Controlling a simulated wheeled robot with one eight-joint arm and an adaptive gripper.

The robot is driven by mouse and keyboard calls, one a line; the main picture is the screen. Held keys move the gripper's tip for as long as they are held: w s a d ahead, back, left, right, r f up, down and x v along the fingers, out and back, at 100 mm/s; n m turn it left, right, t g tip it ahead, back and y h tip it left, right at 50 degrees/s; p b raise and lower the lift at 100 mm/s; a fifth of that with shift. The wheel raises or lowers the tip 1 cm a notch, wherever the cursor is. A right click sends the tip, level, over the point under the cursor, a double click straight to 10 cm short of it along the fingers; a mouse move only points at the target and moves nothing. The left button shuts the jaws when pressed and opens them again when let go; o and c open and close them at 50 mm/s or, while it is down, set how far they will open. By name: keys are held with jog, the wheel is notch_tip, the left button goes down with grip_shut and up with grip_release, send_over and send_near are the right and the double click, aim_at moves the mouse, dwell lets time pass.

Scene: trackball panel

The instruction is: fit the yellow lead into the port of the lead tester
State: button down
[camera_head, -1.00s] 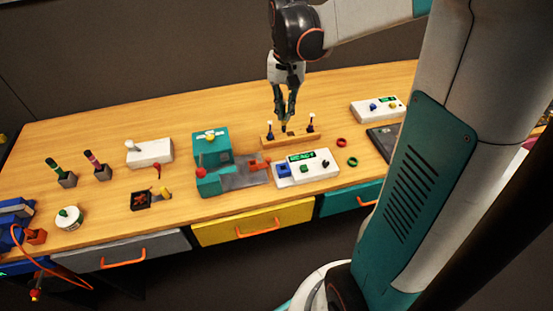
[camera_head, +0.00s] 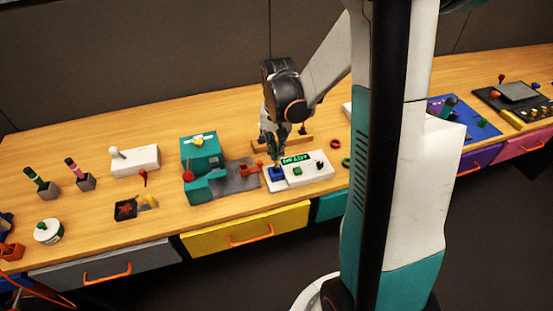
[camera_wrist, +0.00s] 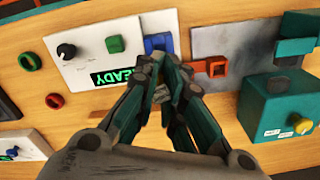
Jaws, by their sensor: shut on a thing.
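The lead tester is a white box (camera_head: 315,171) with a lit green READY display, a green button, a dark knob and a blue port block (camera_head: 277,174) at its left end. In the wrist view the tester (camera_wrist: 82,62) lies upside down, with the blue port (camera_wrist: 158,43) just beyond my fingertips. My gripper (camera_head: 274,160) is over the port end, pointing down. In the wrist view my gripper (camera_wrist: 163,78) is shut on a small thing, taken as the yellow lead. The fingers hide nearly all of it, and its colour and its contact with the port cannot be told.
A wooden rack (camera_head: 297,142) stands behind the tester. A teal machine (camera_head: 200,153) with a grey plate and an orange-red clamp (camera_head: 250,169) sits close on the left. Red and green rings (camera_head: 334,144) lie to the right. A yellow drawer (camera_head: 240,230) is below the front edge.

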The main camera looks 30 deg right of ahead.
jog(key=shift+f+b, duration=0.5)
jog(key=shift+f, duration=1.25)
jog(key=shift+f, duration=0.15)
jog(key=c, duration=1.6)
grip_release()
jog(key=shift+c, duration=0.2)
notch_tip(320, 180, up, 12)
jog(key=p, duration=0.4)
jog(key=shift+d, duration=0.1)
jog(key=shift+w+r, duration=0.1)
jog(key=shift+r, duration=0.1)
